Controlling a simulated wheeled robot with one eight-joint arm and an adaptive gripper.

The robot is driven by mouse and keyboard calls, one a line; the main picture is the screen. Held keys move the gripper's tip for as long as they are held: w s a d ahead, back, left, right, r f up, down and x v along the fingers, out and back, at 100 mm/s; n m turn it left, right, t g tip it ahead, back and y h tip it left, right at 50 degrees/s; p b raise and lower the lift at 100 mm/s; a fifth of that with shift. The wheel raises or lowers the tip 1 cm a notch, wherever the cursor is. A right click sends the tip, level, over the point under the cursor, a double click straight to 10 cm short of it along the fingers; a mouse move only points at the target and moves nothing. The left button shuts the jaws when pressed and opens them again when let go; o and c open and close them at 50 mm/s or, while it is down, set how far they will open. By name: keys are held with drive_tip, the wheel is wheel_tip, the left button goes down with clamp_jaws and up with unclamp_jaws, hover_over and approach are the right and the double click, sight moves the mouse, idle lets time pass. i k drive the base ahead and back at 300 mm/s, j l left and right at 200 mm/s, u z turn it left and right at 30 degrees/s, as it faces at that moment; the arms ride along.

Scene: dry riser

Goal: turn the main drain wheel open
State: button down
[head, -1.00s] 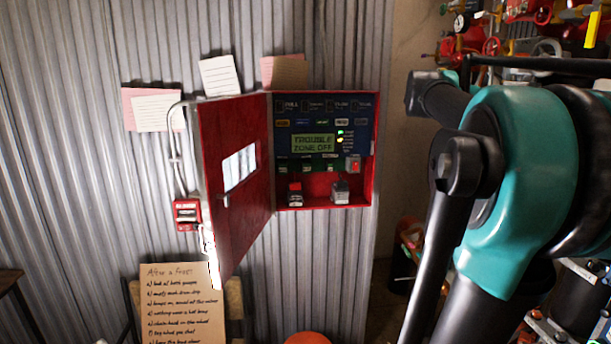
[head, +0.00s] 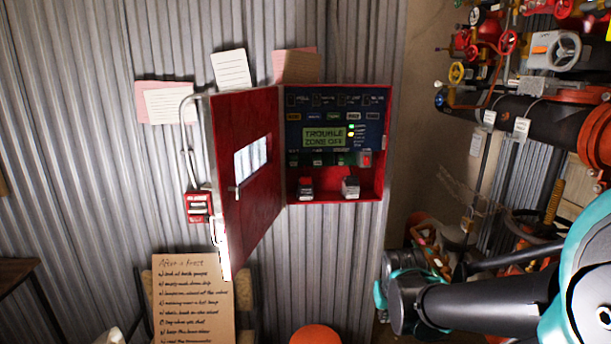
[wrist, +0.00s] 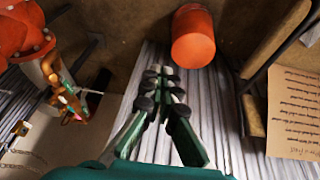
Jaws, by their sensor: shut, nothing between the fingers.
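Several valve wheels show at the upper right of the head view: a red wheel (head: 507,43), a grey wheel (head: 553,50) with an orange and white tag, and a small yellow wheel (head: 456,72). I cannot tell which one is the main drain wheel. My gripper (wrist: 165,73) shows in the wrist view, its green fingers closed at the tips and empty. It is apart from those wheels.
A red alarm cabinet (head: 334,187) has its door (head: 250,200) swung open on the corrugated wall. A cardboard note (head: 193,300) stands below. An orange round object (head: 315,335) shows at the bottom and near my fingers (wrist: 193,38). A dark pipe (head: 480,107) runs at right.

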sight(507, 42)
drive_tip(key=z, duration=1.25)
